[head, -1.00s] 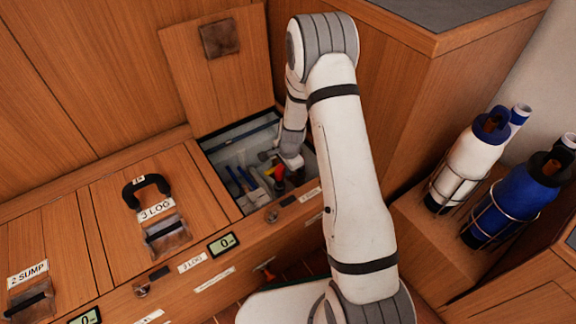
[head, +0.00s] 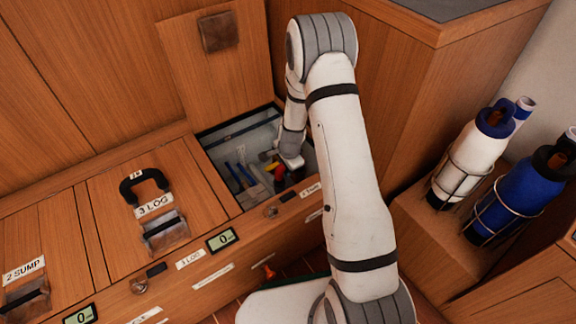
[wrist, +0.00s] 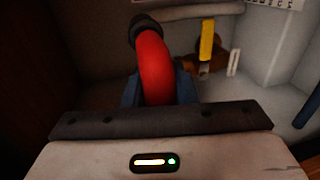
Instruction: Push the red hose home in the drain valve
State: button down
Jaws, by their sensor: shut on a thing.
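The red hose (wrist: 155,65) rises between the blue fingers of my gripper (wrist: 158,88) in the wrist view and bends to a dark end (wrist: 144,29) at upper left. My gripper is shut on it. A brownish fitting (wrist: 205,62) with a yellow lever (wrist: 207,40) lies beyond, to the right; it looks like the drain valve. In this view the hose's dark end appears apart from it. The valve's mouth is not clear.
The open locker (head: 208,138) has a raised wooden lid (head: 190,80) behind it. Blue-handled tools (head: 240,175) lie left of my gripper. A closed hatch marked 3 LOG (head: 110,215) is to the left. White (head: 470,160) and blue (head: 520,200) bottles stand in racks at right.

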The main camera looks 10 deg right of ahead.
jog(key=c, duration=1.1)
grip_release()
jog(key=o, duration=0.4)
jog(key=shift+s, duration=0.1)
jog(key=shift+r, duration=0.1)
jog(key=shift+s+r+p, duration=0.1)
jog(key=shift+r+p, duration=3.2)
jog(key=shift+r, duration=0.15)
jog(key=shift+r, duration=0.1)
